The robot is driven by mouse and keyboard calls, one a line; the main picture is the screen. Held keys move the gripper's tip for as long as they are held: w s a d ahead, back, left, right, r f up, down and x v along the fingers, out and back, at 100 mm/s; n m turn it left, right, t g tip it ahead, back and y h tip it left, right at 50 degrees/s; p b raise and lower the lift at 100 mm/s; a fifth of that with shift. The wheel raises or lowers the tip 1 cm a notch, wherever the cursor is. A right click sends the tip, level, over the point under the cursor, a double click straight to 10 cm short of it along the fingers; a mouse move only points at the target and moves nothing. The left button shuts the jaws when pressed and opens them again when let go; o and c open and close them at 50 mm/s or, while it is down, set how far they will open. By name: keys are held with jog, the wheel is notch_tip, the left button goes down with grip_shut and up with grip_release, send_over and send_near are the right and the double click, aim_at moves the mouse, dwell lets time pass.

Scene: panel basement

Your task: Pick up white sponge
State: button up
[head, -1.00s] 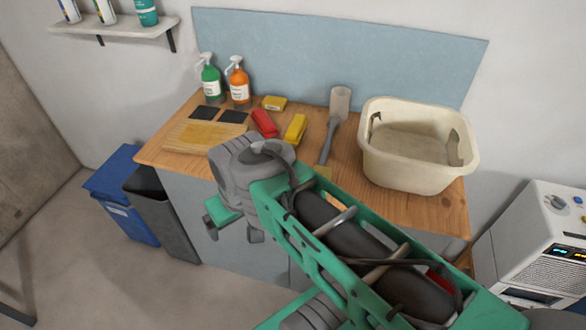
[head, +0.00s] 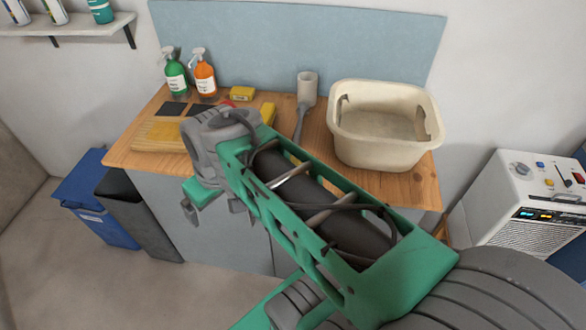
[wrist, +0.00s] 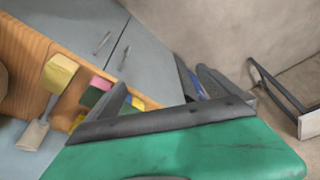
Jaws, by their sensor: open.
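I cannot make out a white sponge in either view. My gripper (head: 212,207) hangs in front of the counter's front edge in the head view. In the wrist view its fingers (wrist: 162,92) stand apart with nothing held between them. The wrist view shows a yellow block (wrist: 61,73) on the counter and a pink and green block (wrist: 96,91) near the counter edge. Small yellow and blue pieces are partly hidden behind one finger. My arm hides the middle front of the counter in the head view.
The wooden counter (head: 118,158) holds a cutting board (head: 158,137), a green bottle (head: 176,75), an orange bottle (head: 204,75), a yellow block (head: 241,94), a long-handled brush (head: 305,90) and a cream basin (head: 385,155). Blue (head: 98,205) and dark (head: 140,215) bins stand left. A white machine (head: 520,200) stands right.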

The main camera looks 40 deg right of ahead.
jog(key=w+d+f+n+y+p, duration=0.1)
jog(key=w+d+n, duration=0.3)
jog(key=d, duration=1.1)
jog(key=s+d+f+n+y, duration=0.1)
jog(key=s+d, duration=0.1)
jog(key=d, duration=0.4)
jog(key=s+d+f+n+y, duration=0.1)
jog(key=d+f, duration=0.1)
jog(key=d, duration=0.4)
jog(key=x, duration=0.2)
jog(key=p+x, duration=0.1)
jog(key=x, duration=0.2)
jog(key=p+x, duration=0.1)
jog(key=x, duration=0.1)
jog(key=shift+w+d+f, duration=0.15)
jog(key=shift+w, duration=0.2)
jog(key=c, duration=1.3)
jog(key=shift+h, duration=0.3)
